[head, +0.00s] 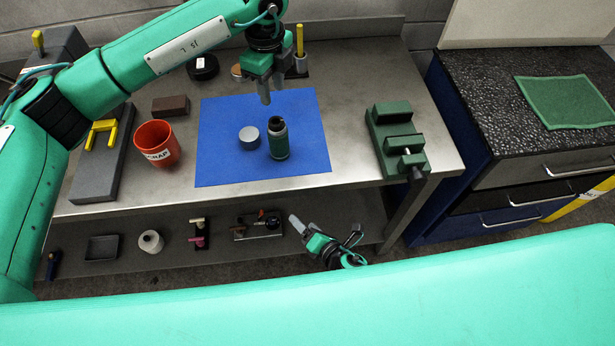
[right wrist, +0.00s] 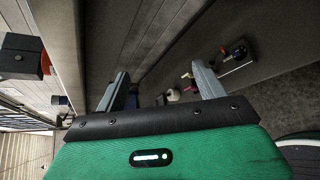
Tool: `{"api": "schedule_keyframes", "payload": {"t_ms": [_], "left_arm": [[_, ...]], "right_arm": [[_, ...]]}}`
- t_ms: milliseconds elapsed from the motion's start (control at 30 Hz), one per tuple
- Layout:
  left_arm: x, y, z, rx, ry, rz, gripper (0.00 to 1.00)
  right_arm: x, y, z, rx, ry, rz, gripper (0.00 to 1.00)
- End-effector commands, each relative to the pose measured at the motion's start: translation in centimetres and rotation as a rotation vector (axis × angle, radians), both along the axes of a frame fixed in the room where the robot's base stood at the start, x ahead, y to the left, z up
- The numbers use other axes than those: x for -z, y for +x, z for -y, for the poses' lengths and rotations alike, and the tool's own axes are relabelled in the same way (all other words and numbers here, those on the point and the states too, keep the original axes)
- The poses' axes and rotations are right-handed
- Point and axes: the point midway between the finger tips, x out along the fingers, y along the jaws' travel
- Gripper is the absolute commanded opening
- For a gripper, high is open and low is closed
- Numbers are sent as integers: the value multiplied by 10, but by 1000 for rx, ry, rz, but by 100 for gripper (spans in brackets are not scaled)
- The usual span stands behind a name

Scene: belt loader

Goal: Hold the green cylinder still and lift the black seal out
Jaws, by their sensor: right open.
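The green cylinder (head: 279,145) stands upright on the blue mat (head: 222,165) in the head view. A black ring-like part, which looks like the black seal (head: 276,122), shows at its top; how deep it sits is too small to tell. A grey round disc (head: 249,138) lies on the mat just left of the cylinder. My left gripper (head: 270,92) hangs above the mat's far edge, beyond and apart from the cylinder, fingers pointing down; its opening is unclear. My right gripper (head: 296,224) is low in front of the bench, open and empty; its spread fingers show in the right wrist view (right wrist: 160,88).
A red scrap cup (head: 157,143) and a grey block with a yellow piece (head: 98,165) stand left of the mat. A green vise (head: 397,140) stands right. A yellow rod in a holder (head: 300,45) is at the back. A lower shelf (head: 185,255) holds small items.

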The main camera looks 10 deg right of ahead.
Motion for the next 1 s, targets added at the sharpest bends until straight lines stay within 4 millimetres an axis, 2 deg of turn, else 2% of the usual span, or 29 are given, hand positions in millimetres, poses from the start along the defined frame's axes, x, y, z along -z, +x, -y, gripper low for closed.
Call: {"api": "schedule_keyframes", "payload": {"t_ms": [33, 200, 267, 300, 400, 600, 833, 1000], "left_arm": [[0, 0, 0, 0, 0, 0, 36], [0, 0, 0, 0, 0, 0, 36], [0, 0, 0, 0, 0, 0, 36], [0, 0, 0, 0, 0, 0, 36], [0, 0, 0, 0, 0, 0, 36], [0, 0, 0, 0, 0, 0, 36], [0, 0, 0, 0, 0, 0, 36], [0, 0, 0, 0, 0, 0, 36]], "right_arm": [[-30, 2, -14, -60, -49, 96, 72], [-122, -5, -53, -223, -232, 426, 72], [-152, -11, -64, -262, -291, 536, 72], [-160, -5, -57, -254, -360, 586, 72], [-170, 18, -27, -192, -538, 659, 72], [-186, 39, 3, -126, -734, 736, 72], [-189, 56, 2, -112, -770, 748, 72], [-189, 82, -9, -111, -768, 749, 72]]}}
